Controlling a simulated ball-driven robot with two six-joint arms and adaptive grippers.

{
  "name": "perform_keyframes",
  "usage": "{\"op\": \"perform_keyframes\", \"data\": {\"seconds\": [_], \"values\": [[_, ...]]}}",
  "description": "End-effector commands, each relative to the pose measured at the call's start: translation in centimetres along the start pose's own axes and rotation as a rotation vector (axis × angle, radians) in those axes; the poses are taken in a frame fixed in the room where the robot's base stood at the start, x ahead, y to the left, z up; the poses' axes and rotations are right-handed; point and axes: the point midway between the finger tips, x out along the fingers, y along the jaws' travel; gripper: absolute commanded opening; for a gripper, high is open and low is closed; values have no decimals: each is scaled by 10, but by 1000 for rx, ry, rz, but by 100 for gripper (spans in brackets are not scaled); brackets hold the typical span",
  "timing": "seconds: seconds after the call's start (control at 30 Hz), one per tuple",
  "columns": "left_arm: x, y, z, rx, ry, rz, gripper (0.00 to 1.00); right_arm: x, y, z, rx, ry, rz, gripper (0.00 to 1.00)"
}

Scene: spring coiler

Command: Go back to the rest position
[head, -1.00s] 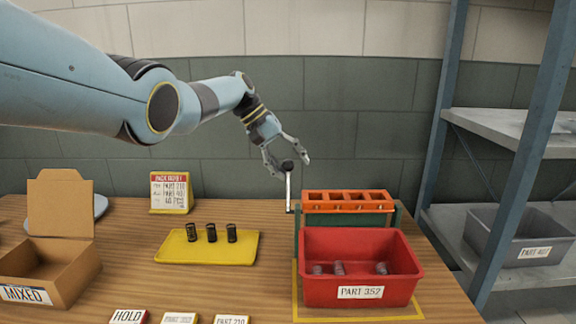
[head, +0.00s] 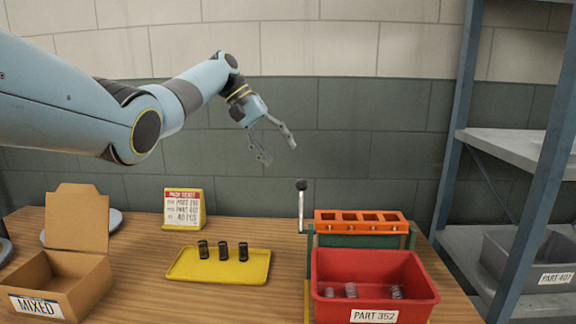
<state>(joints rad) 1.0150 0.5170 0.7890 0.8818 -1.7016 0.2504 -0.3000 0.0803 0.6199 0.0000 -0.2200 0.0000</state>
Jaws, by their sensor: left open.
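My left gripper (head: 277,147) is open and empty, up in the air in front of the grey wall. It is above and to the left of the coiler's crank lever (head: 301,206), apart from its black knob. The spring coiler (head: 360,222) has an orange top with several slots and a green frame, and stands at the back right of the table. The red bin (head: 374,270) labelled PART 352 stands in front of it with several springs (head: 351,290) inside. My right gripper is not in view.
A yellow tray (head: 185,272) holds three dark springs (head: 222,250). An open cardboard box (head: 75,268) labelled MIXED is at left, and a yellow-framed ticket sign (head: 184,207) stands behind the tray. A metal shelf (head: 500,147) with a grey bin (head: 520,262) is at right.

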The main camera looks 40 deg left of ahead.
Motion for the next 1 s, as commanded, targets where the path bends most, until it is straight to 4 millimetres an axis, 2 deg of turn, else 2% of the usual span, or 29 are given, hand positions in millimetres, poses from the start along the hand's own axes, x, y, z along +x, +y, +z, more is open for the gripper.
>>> {"op": "perform_keyframes", "data": {"seconds": [0.2,0.7,0.77,0.87,0.97,1.0], "values": [[-10,0,0,0,0,0,54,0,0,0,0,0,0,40],[-6,-2,2,5,-1,-7,54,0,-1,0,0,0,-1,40],[6,-7,7,19,-5,-29,54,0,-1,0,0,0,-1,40],[41,-25,27,75,-11,-107,54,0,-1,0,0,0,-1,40],[91,-53,66,174,-19,-215,54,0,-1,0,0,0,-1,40],[110,-64,86,218,-19,-259,54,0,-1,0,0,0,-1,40]]}}
